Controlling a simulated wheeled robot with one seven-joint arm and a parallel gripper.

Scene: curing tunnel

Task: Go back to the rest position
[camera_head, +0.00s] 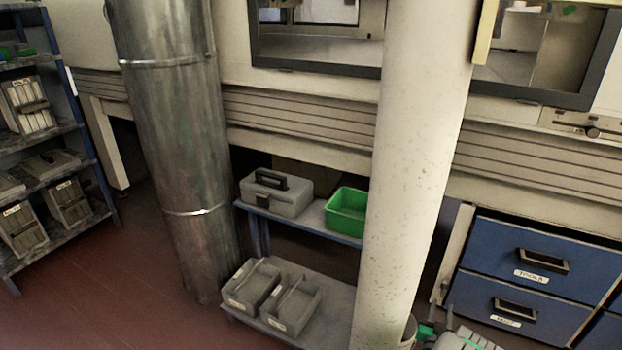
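My gripper cannot be made out clearly in the head view, so its opening and anything in it are hidden. At the bottom right edge, grey and green parts (462,339) show only in part, and I cannot tell what they belong to. The task names no object.
A metal duct (172,150) and a pale column (415,170) stand in front. Between them, a low shelf unit (300,224) holds a grey toolbox (277,194), a green bin (347,211) and grey trays. Blue drawers (540,262) stand right, shelving left (82,165). Red floor (110,290) is open left.

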